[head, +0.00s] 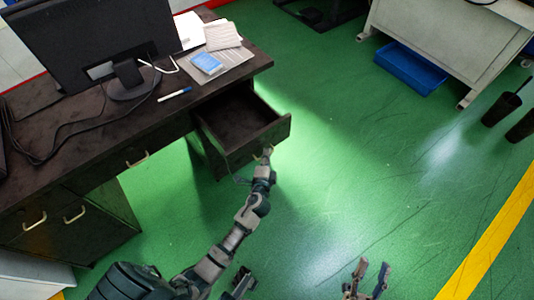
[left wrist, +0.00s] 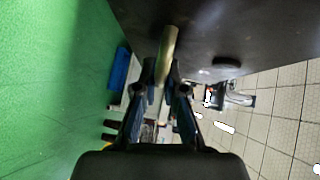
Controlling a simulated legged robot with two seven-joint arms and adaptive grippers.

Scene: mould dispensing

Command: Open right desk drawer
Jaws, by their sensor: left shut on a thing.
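The right desk drawer (head: 285,130) stands pulled out from the right end of the dark desk (head: 165,118). Its inside is visible and looks empty. My left gripper (head: 265,153) is at the front face of this drawer, shut on its handle. In the left wrist view the brass-coloured handle (left wrist: 168,45) runs between the two fingers of the left gripper (left wrist: 166,78), against the dark drawer front. In the head view the handle is mostly hidden by the gripper. My right gripper (head: 372,270) is at the bottom, fingers apart and empty, away from the desk.
A monitor (head: 90,45), papers (head: 222,36), a blue item (head: 206,62) and a pen (head: 174,94) lie or stand on the desk. Other drawer handles (head: 75,214) are at left. A blue bin (head: 410,68) sits at the back. Green floor right of the drawer is clear.

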